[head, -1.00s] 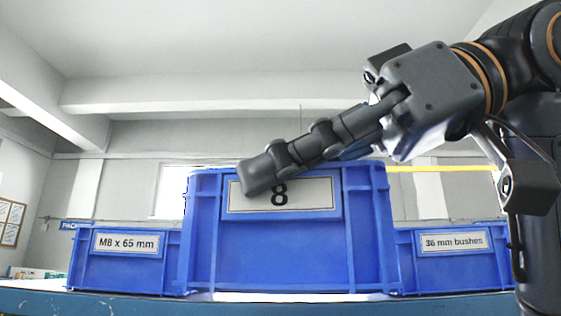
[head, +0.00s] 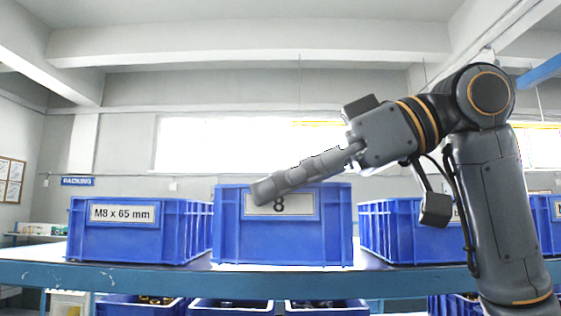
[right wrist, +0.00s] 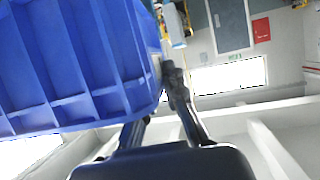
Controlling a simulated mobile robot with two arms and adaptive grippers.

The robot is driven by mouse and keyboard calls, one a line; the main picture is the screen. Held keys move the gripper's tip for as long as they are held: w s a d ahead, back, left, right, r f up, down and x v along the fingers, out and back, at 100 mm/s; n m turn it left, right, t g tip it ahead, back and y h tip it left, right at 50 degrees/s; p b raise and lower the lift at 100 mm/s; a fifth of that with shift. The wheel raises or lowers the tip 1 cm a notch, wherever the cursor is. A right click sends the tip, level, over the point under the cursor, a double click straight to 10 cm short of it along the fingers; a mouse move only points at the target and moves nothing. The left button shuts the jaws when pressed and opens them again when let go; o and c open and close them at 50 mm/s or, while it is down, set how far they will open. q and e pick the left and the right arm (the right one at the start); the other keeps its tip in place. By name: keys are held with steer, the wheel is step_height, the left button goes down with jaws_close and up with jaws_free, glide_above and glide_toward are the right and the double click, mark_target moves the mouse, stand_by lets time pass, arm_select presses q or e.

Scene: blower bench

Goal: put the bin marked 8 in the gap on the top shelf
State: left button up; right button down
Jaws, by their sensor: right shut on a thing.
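The blue bin marked 8 (head: 284,236) is upright in the middle of the head view, in line with the gap on the top shelf (head: 190,276). My right gripper (head: 268,187) is shut on its front wall, with one dark finger lying across the top of the label and partly covering it. The bin's underside is level with the shelf top in the picture; I cannot tell whether it rests there. In the right wrist view the ribbed bin wall (right wrist: 70,70) fills the upper left, beside the gripper fingers (right wrist: 160,95). My left gripper is not in view.
The M8 x 65 mm bin (head: 122,235) stands close on the left. Lower bins (head: 232,307) sit under the shelf. Above is open room.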

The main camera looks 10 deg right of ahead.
steer(key=w, duration=0.3)
steer(key=w+d, duration=0.1)
steer(key=w, duration=0.3)
steer(key=w+d+f, duration=0.1)
steer(key=w, duration=0.2)
steer(key=shift+w+d+f, duration=0.1)
steer(key=shift+w, duration=0.25)
steer(key=shift+f, duration=0.45)
steer(key=c, duration=1.3)
jaws_free()
steer(key=shift+s, duration=0.1)
steer(key=shift+c, duration=0.2)
steer(key=v, duration=1.2)
